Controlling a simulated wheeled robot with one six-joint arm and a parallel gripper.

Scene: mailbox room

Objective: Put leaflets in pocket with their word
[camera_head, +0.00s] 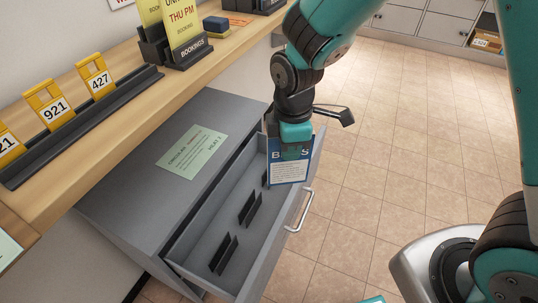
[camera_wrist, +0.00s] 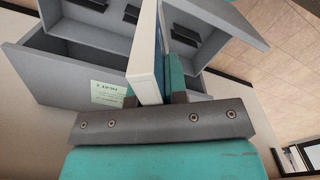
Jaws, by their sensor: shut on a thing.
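My gripper (camera_head: 293,152) is shut on a blue-and-white leaflet (camera_head: 289,172), held upright over the far end of an open grey drawer (camera_head: 206,232). The gripper covers the middle of its heading; only a "B" and an "S" show. The wrist view shows the leaflet (camera_wrist: 147,50) edge-on between the jaws (camera_wrist: 152,92). Black dividers (camera_head: 250,207) stand along the drawer; I cannot tell whether the leaflet touches one. A green leaflet (camera_head: 192,151) lies flat on the grey cabinet top. Yellow leaflets (camera_head: 184,27) stand in black holders labelled "BOOKINGS" (camera_head: 190,51) on the wooden shelf.
Yellow number tags, including 921 (camera_head: 54,107) and 427 (camera_head: 98,80), stand in a black rack on the shelf. The drawer's metal handle (camera_head: 301,211) sticks out to the right. A blue block (camera_head: 216,25) sits by the holders. The tiled floor (camera_head: 385,130) is clear beyond the drawer.

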